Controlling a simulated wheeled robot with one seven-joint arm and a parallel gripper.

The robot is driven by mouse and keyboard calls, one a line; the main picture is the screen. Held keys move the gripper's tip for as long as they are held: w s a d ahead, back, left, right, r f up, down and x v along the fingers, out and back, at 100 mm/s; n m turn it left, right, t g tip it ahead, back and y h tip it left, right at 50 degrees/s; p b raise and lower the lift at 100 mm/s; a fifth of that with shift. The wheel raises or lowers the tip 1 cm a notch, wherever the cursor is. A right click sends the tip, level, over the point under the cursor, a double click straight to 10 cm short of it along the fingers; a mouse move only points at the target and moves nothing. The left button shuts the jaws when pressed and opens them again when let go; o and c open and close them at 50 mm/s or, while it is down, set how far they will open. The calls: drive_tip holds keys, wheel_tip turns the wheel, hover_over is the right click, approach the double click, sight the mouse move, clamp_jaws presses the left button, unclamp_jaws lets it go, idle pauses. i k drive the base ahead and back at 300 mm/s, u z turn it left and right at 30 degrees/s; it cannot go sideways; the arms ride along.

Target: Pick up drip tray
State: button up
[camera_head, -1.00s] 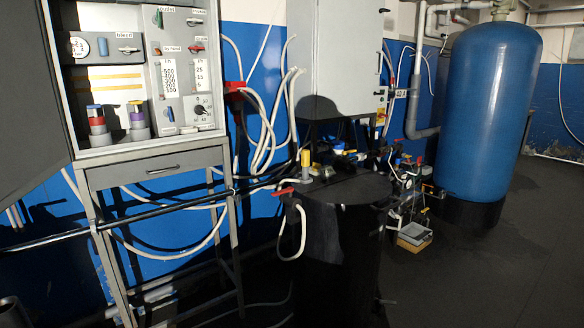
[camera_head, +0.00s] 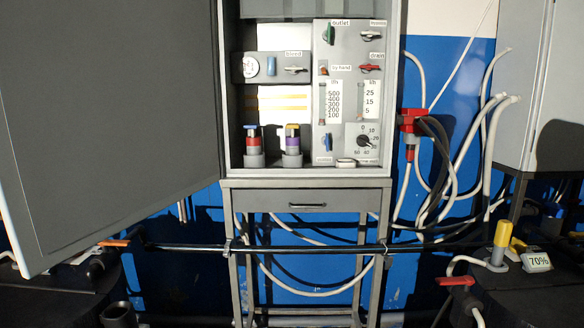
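I cannot make out a sure drip tray in the view now. A small pale flat object (camera_head: 346,163) lies on the floor of the open cabinet, at the right front; it is too small to tell what it is. The grey cabinet (camera_head: 242,100) stands open on a stand with a drawer (camera_head: 307,205). My gripper is not in view.
The large grey cabinet door (camera_head: 110,120) swings out at the left. Black drums (camera_head: 520,295) flank the stand. A black pipe (camera_head: 190,246) crosses in front.

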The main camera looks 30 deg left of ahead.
sight(345, 166)
drive_tip(key=u, duration=0.55)
drive_tip(key=i, duration=0.8)
drive_tip(key=u, duration=0.8)
drive_tip(key=i, duration=0.35)
drive_tip(key=u, duration=0.15)
